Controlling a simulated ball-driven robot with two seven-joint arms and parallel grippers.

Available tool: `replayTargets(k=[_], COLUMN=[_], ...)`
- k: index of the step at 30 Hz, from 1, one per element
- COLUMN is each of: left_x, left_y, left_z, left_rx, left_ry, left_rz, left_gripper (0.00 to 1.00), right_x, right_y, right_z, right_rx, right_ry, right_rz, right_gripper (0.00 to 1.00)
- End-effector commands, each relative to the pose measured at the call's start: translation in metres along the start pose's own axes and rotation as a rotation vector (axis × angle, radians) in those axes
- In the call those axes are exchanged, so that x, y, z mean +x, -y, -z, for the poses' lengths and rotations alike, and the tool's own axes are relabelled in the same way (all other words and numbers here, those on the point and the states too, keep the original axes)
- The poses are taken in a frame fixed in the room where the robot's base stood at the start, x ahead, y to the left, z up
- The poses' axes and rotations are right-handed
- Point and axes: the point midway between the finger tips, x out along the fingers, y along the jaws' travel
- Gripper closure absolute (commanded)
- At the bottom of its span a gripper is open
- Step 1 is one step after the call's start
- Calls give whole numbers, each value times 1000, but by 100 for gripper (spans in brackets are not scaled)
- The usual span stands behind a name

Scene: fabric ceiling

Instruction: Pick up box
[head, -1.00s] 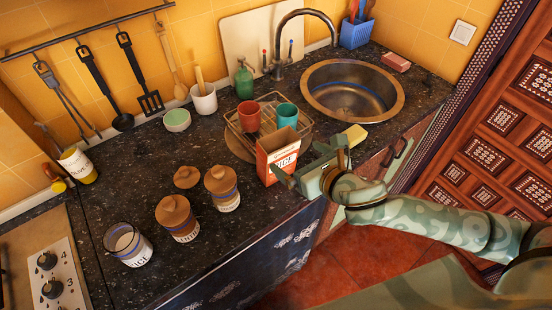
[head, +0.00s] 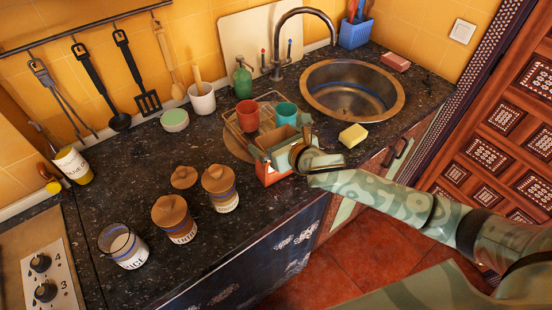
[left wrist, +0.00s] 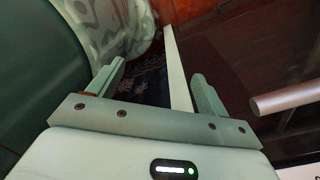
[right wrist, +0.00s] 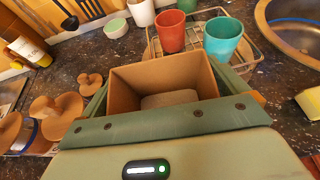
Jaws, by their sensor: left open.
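The red and white box (head: 268,175) stands open-topped on the dark counter near its front edge. My right gripper (head: 279,140) is at the box, with one finger along each side of its upper part. In the right wrist view the open box (right wrist: 165,78) lies between the two fingers, and a pale filling shows inside. I cannot tell whether the fingers press on it. My left gripper (left wrist: 160,82) is open in the left wrist view, away from the box, and out of the head view.
A wire rack (head: 233,128) with a red cup (head: 247,116) and a teal cup (head: 286,113) stands just behind the box. Lidded jars (head: 220,188) are to its left. A yellow sponge (head: 353,136) and the sink (head: 352,90) are to the right.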

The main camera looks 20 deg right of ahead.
Motion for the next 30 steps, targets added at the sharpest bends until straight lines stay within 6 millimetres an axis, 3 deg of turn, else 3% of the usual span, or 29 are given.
replayTargets(k=[1,5,6,14,21,29,30], left_x=[0,0,0,-1,-13,-39,-40], left_y=[0,0,0,0,1,2,2], left_z=[0,-1,-1,-1,2,7,7], left_rx=[0,0,0,-1,-1,-1,-1], left_ry=[1,1,1,2,-2,-9,-9], left_rz=[0,0,0,0,1,3,3], left_gripper=[22,22,22,22,22,22,22], right_x=[0,0,0,-1,-13,-82,-94], right_y=[0,0,0,0,1,-23,-29], right_z=[0,0,-1,-3,-33,-74,-71], right_rx=[0,0,0,-1,-3,-1,-1], right_ry=[0,0,2,2,7,6,2], right_rz=[0,0,0,1,0,-3,-5], right_gripper=[17,53,57,57,57,57,57])
